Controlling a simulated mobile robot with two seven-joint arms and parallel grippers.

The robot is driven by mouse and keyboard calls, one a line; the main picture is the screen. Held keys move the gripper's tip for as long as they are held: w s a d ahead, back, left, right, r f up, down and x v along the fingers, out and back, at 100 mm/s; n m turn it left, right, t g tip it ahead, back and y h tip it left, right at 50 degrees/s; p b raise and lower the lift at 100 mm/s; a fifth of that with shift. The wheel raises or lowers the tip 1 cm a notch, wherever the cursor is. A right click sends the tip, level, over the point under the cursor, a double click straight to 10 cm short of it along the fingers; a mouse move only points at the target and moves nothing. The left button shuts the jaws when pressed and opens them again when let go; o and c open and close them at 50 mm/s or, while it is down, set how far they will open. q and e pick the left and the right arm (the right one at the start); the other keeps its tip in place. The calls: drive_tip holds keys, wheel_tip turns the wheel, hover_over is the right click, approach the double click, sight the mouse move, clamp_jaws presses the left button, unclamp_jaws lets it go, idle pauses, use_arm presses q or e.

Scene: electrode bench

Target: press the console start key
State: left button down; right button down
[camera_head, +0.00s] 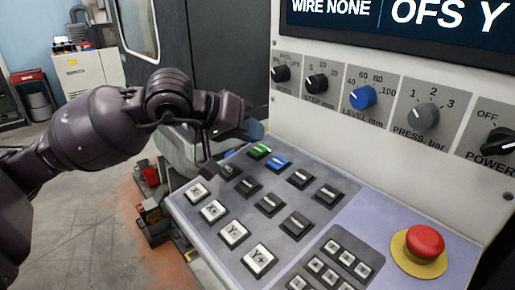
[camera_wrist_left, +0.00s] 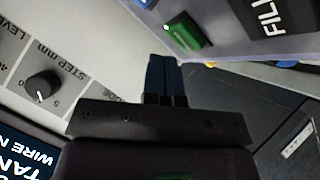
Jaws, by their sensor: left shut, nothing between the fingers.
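The console key panel (camera_head: 185,205) slopes below the upright dial panel. A green key (camera_head: 260,152) sits at its far left corner, beside a blue key (camera_head: 277,163); I cannot read the green key's label. The green key also shows in the left wrist view (camera_wrist_left: 187,32), with a small bright spot at one end. My left gripper (camera_head: 257,130) is shut and empty, just above and behind the green key, and looks apart from it. Its dark blue fingers show together in the left wrist view (camera_wrist_left: 164,72). My right gripper is in neither view.
Several grey and white keys fill the panel. A red emergency button (camera_head: 424,242) on a yellow ring is at right. Dials, including a blue knob (camera_head: 362,97), stick out above. A display (camera_head: 400,18) is on top. Open floor (camera_head: 85,220) lies at left.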

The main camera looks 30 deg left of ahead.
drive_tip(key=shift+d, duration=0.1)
